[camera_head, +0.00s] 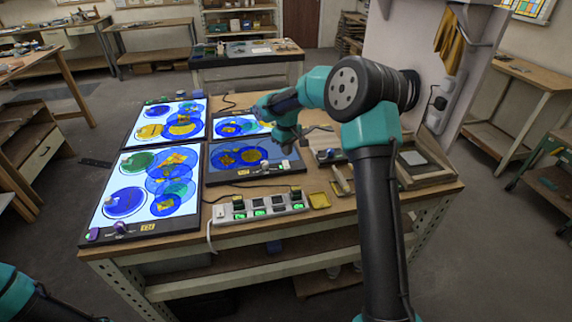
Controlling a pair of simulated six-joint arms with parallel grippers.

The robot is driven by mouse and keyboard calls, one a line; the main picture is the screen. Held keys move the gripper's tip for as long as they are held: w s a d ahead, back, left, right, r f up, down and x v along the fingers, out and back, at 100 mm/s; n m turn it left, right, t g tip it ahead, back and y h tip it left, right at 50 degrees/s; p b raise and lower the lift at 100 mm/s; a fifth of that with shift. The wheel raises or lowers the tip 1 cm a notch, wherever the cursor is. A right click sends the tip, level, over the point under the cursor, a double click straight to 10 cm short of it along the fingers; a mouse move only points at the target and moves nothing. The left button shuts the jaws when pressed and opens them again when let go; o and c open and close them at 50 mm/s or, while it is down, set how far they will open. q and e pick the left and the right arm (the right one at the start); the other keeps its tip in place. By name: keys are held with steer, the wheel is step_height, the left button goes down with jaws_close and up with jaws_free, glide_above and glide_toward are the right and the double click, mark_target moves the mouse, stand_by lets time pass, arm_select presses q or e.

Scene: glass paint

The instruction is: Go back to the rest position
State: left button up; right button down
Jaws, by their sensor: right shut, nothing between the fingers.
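My right arm rises from the lower right and bends over the workbench (330,218).
Lit panels with blue, yellow and green glass shapes, such as the left front panel (109,188), cover the bench's left. One front middle panel (280,176) looks dark. A power strip (258,208), a yellow sponge-like block (319,201) and a wooden tray (442,177) also lie there.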

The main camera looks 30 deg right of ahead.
steer(key=shift+r, duration=0.6)
